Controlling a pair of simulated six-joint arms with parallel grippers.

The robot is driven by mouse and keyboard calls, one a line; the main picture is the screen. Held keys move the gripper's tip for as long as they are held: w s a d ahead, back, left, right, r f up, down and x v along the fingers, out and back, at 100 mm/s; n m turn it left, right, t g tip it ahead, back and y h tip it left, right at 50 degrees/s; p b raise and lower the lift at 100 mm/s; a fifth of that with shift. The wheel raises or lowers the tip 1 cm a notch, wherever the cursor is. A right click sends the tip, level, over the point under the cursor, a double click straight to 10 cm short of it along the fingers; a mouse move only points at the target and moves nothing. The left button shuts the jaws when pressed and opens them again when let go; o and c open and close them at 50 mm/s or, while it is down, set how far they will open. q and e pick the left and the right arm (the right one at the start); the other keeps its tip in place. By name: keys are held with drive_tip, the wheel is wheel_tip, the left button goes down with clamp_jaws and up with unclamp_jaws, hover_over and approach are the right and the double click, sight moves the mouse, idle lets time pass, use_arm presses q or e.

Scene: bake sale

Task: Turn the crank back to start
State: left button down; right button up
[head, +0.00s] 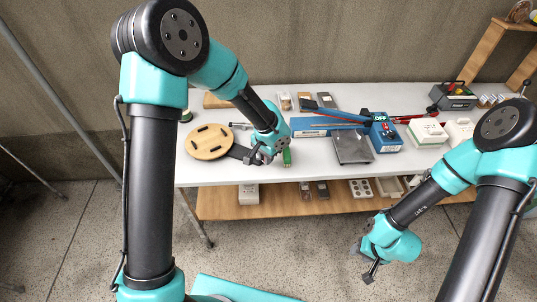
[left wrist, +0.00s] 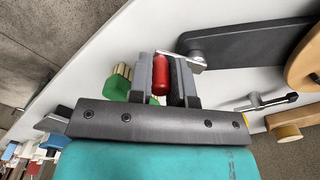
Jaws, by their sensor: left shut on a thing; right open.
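The crank has a red grip (left wrist: 160,74) on a bright metal arm (left wrist: 194,62), beside a dark flat bar (left wrist: 240,46) in the left wrist view. My left gripper (head: 258,158) is shut on the red grip, with one finger on each side of it. In the head view the gripper hides most of the crank. A round wooden disc (head: 209,141) with dark pegs adjoins the dark bar, left of the gripper. My right gripper (head: 371,272) is open and empty, low in front of the table and far from the crank.
A dark tray (head: 353,147), a blue box (head: 384,134) and white boxes (head: 427,131) stand to the right. A wooden shelf (head: 270,206) is below.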

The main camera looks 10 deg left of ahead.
use_arm(q)
drive_tip(key=m, duration=0.3)
drive_tip(key=shift+s+a, duration=0.4)
drive_tip(key=m, duration=0.1)
drive_tip(key=a+m, duration=0.1)
drive_tip(key=m, duration=0.1)
drive_tip(key=shift+s+a, duration=0.1)
drive_tip(key=shift+s, duration=0.25)
drive_tip(key=m, duration=0.2)
drive_tip(key=a+m, duration=0.1)
drive_tip(key=m, duration=0.1)
drive_tip(key=a+m, duration=0.1)
drive_tip(key=m, duration=0.1)
drive_tip(key=shift+s, duration=0.1)
drive_tip(key=m, duration=0.1)
drive_tip(key=a+m, duration=0.1)
drive_tip(key=m, duration=0.2)
drive_tip(key=shift+w+a, duration=0.25)
drive_tip(key=shift+a, duration=0.1)
drive_tip(key=shift+w+a+m, duration=0.2)
drive_tip(key=shift+m, duration=0.65)
drive_tip(key=shift+w+a+m, duration=0.2)
drive_tip(key=shift+a+m, duration=0.05)
drive_tip(key=shift+m, duration=0.55)
drive_tip(key=shift+w+a+m, duration=0.2)
drive_tip(key=shift+m, duration=0.65)
drive_tip(key=c, duration=1.1)
unclamp_jaws()
drive_tip(key=shift+o, duration=0.2)
